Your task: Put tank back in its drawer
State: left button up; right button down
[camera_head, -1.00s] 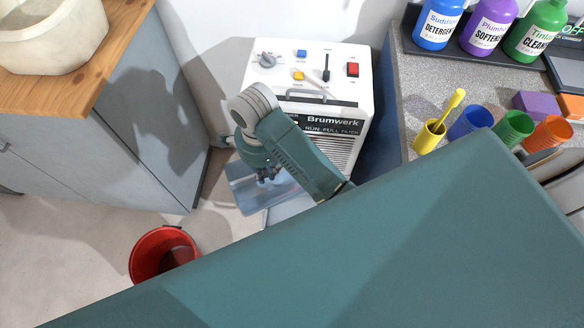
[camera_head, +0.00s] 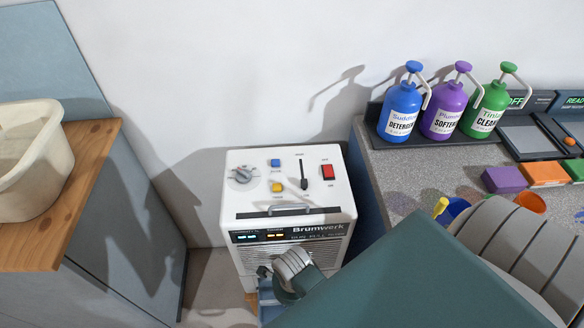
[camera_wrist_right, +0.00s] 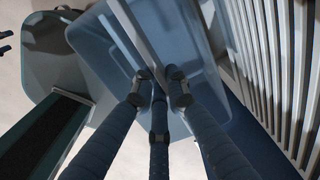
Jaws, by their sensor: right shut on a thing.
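The tank is a translucent blue, open container (camera_wrist_right: 195,35) filling the middle of the right wrist view. My right gripper (camera_wrist_right: 158,84) is shut on its pale wall or handle, with its dark fingertips around that edge. The white Brumwerk machine (camera_head: 288,187) stands against the wall, and its louvred front (camera_wrist_right: 275,60) runs close along the right of the tank in the wrist view. In the head view my right arm hides the machine's lower front, and only a blue sliver, probably the tank (camera_head: 267,296), shows there. The drawer opening is hidden. My left gripper does not show.
A wooden-topped cabinet (camera_head: 75,190) with a cream basin (camera_head: 27,165) stands left of the machine. On the right, a grey counter (camera_head: 400,175) holds blue, purple and green pump bottles (camera_head: 484,105), coloured blocks (camera_head: 503,179) and cups. A narrow floor gap lies left of the machine.

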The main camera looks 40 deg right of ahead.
notch_tip(320, 180, down, 10)
jog(key=shift+w+r+b, duration=0.1)
jog(key=shift+b, duration=0.85)
jog(key=c, duration=1.7)
grip_release()
jog(key=shift+f, duration=0.2)
jog(key=shift+c, duration=0.2)
notch_tip(320, 180, up, 11)
jog(key=shift+a+f+p, duration=0.1)
jog(key=shift+p, duration=1.15)
jog(key=shift+r, duration=0.75)
